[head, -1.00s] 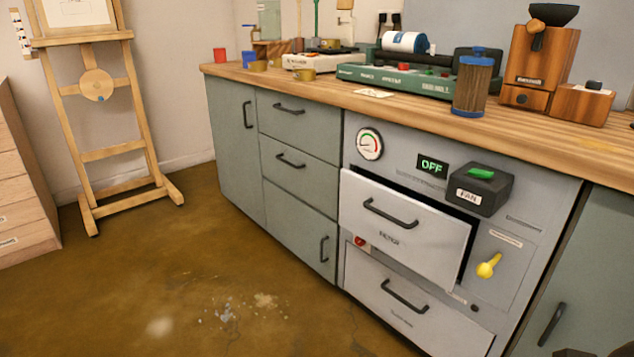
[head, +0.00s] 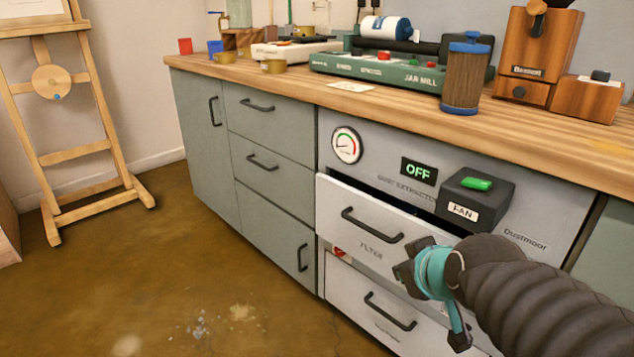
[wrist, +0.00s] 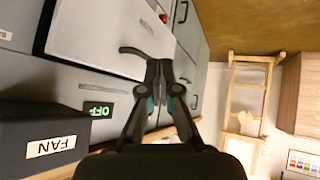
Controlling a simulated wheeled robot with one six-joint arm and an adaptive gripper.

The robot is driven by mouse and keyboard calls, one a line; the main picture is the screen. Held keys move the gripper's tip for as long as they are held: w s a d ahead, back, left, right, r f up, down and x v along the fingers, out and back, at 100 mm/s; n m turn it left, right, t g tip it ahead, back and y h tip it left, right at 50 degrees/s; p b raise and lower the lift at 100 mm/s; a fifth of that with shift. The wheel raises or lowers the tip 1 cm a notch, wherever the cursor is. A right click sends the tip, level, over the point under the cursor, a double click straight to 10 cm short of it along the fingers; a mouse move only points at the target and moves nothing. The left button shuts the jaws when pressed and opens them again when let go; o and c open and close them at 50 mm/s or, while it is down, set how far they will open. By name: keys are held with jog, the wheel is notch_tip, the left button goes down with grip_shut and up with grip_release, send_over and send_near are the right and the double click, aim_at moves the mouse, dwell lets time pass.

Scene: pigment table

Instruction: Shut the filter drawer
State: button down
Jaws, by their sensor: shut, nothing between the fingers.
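The filter drawer (head: 345,240) is a light grey front with a black bar handle and the label FILTER, in the dust extractor cabinet. It stands partly pulled out, with a dark gap along its top edge. My gripper (head: 406,272) is shut and empty, in front of the drawer's right part, below and right of the handle. I cannot tell if it touches the front. The arm hides the drawer's right end. In the wrist view the shut fingertips (wrist: 160,68) overlap the area beside the drawer handle (wrist: 132,50), with the pale drawer front (wrist: 95,35) beyond.
A black FAN box (head: 475,198) with a green switch juts out above the drawer, near my arm. A lower drawer (head: 350,300) sits below. The wooden counter (head: 400,115) holds a jar mill and a blue-lidded jar (head: 466,75). The floor at left (head: 150,270) is open.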

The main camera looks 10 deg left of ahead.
jog(key=w+a+f+n+t+b, duration=0.25)
jog(key=w+a+n+t, duration=0.85)
jog(key=w+a, duration=0.85)
jog(key=shift+w+d+r+n+g+b, duration=0.15)
jog(key=shift+w+n+g+b, duration=0.15)
jog(key=shift+w, duration=1.7)
jog(key=shift+w+d+n+g+b, duration=0.1)
jog(key=shift+w+n+g+b, duration=0.25)
jog(key=shift+w, duration=1.6)
jog(key=shift+w+d+r+n+g+b, duration=0.15)
jog(key=shift+w+n+g, duration=0.25)
jog(key=shift+w, duration=1.6)
jog(key=shift+f, duration=0.1)
